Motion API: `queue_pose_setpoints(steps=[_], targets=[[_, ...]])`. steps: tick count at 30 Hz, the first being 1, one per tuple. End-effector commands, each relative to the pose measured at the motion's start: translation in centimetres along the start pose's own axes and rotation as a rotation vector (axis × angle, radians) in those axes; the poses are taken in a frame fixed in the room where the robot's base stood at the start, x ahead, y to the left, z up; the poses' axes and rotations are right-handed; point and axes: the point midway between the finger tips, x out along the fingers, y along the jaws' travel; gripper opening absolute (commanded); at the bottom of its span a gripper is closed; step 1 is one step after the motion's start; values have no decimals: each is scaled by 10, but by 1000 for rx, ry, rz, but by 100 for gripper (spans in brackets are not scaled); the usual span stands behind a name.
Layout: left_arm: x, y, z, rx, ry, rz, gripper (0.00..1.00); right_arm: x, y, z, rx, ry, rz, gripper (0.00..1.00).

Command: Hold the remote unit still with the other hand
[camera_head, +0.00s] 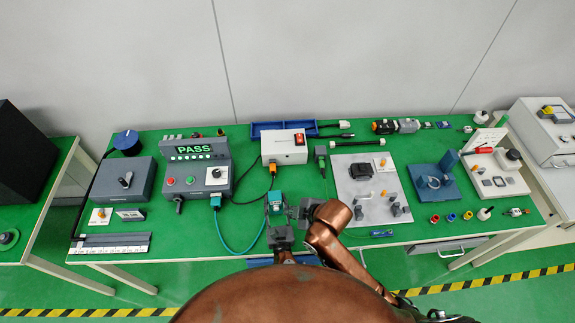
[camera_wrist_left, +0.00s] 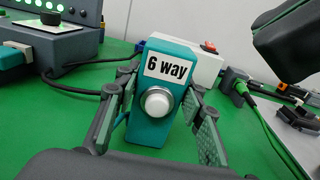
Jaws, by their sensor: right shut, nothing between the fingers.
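The remote unit is a teal box (camera_head: 277,196) near the table's front edge, in the head view. In the left wrist view the teal box (camera_wrist_left: 149,129) bears a "6 way" label and a round white knob. My left gripper (camera_head: 279,214) has one finger on each side of it; the fingers (camera_wrist_left: 160,108) are close to its sides, and whether they press on it is unclear. My right gripper (camera_head: 309,211) is shut and empty, just right of the unit. A dark part of my right arm seems to show at upper right in the left wrist view.
A white box with a red switch (camera_head: 284,148) stands behind the unit. A tester showing PASS (camera_head: 199,177) is at left, with a teal cable looping towards the unit. A grey plate with parts (camera_head: 352,202) lies at right. Green table surface shows between them.

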Motion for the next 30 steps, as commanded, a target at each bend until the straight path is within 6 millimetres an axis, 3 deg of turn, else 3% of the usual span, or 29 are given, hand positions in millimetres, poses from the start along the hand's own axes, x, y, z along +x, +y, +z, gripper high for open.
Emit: queue_pose_setpoints(steps=[8,19,23,30], targets=[[0,0,0,1,0,0,56,0,0,0,0,0,0,0],[-7,0,0,0,0,0,56,0,0,0,0,0,0,0],[-26,0,-1,0,2,0,56,0,0,0,0,0,0,0],[-77,1,-1,0,2,1,56,0,0,0,0,0,0,0]])
